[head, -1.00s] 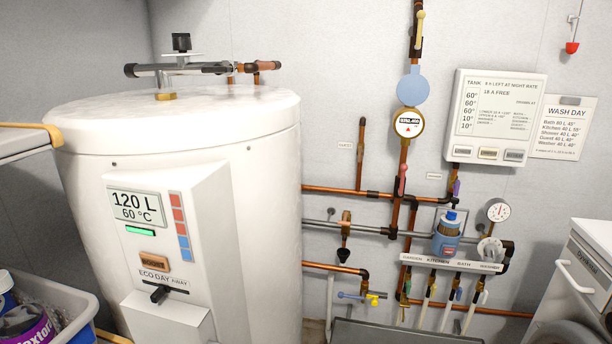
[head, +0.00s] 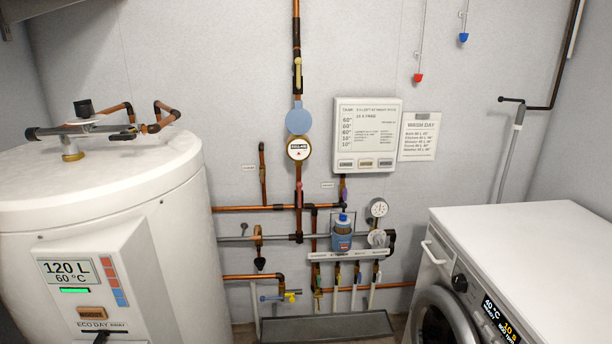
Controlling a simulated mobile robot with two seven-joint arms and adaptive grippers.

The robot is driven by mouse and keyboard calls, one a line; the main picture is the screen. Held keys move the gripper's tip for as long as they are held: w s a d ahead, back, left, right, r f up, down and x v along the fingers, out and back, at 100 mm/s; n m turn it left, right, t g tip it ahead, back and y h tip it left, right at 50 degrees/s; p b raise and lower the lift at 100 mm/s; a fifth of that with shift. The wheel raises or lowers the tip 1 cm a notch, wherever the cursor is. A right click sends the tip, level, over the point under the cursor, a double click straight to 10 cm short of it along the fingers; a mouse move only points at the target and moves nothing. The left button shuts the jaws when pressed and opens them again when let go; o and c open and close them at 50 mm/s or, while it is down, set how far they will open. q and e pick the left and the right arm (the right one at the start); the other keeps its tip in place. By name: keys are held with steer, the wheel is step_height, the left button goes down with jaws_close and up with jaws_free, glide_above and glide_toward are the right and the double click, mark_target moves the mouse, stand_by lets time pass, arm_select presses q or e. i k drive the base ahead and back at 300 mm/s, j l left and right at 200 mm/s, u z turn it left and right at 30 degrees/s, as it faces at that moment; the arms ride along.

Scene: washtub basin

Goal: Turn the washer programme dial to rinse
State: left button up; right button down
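The white washer (head: 530,245) stands at the lower right, its front turned toward the left. A dark round programme dial (head: 459,283) sits on its front panel, beside the handle of the detergent drawer (head: 434,253). A lit display (head: 499,319) right of the dial reads 40 °C, with a yellow line starting with 10 below. The dial's marks are too small to read. The round door (head: 440,322) is cut off by the bottom edge. Neither of my grippers is in view.
A large white water tank (head: 170,200) with a 120 L, 60 °C panel fills the left. Copper pipes, valves and a gauge (head: 377,208) line the back wall. A grey tray (head: 325,328) lies low between tank and washer. The washer top is clear.

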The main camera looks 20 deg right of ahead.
mark_target(460, 282)
steer(key=z, duration=1.8)
